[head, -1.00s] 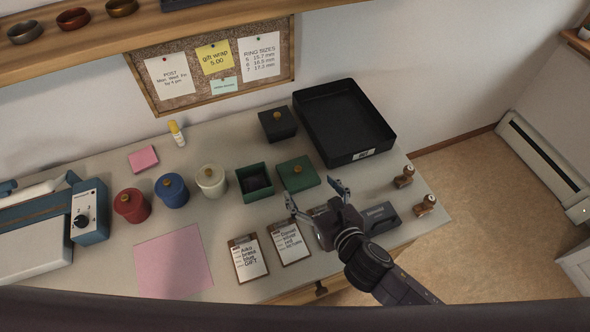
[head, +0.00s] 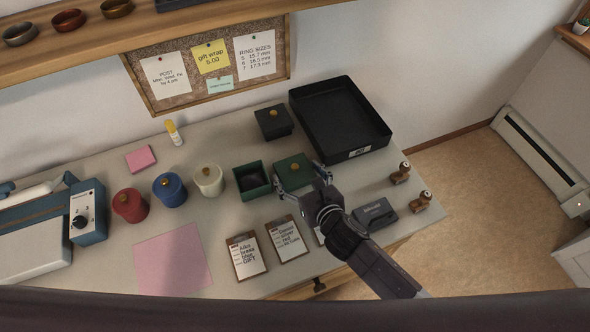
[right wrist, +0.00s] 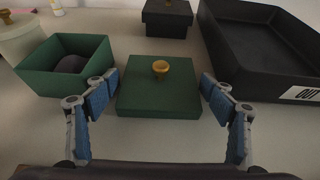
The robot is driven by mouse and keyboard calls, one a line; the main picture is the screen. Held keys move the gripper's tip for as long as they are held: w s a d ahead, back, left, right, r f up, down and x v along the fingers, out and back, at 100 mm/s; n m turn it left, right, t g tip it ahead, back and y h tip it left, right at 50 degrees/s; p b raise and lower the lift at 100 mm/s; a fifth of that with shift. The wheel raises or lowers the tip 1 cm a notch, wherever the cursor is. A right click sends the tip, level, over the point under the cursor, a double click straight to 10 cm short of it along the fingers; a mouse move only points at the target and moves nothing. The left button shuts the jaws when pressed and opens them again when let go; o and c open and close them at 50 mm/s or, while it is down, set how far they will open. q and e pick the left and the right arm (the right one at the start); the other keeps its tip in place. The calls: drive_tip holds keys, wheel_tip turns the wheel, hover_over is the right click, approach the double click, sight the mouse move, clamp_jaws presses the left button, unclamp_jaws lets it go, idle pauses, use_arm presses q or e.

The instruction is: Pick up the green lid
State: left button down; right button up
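The green lid (head: 291,171) is a flat square with a brass-coloured knob and lies on the table right of the open green box (head: 252,180). In the right wrist view the green lid (right wrist: 158,92) sits centred between the fingers, its knob up. My right gripper (head: 297,181) is open, with its blue-padded fingers on either side of the lid's near part; whether they touch it I cannot tell. The right gripper also shows in the right wrist view (right wrist: 158,95). The green box (right wrist: 66,64) has something dark inside. My left gripper is not in view.
A black lidded box (head: 273,122) and a black tray (head: 341,118) stand behind the lid. White (head: 208,180), blue (head: 170,190) and red (head: 130,205) jars stand left. Order cards (head: 286,239), a dark grey block (head: 375,214) and stamps (head: 401,173) lie nearby.

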drive_tip(key=c, duration=0.5)
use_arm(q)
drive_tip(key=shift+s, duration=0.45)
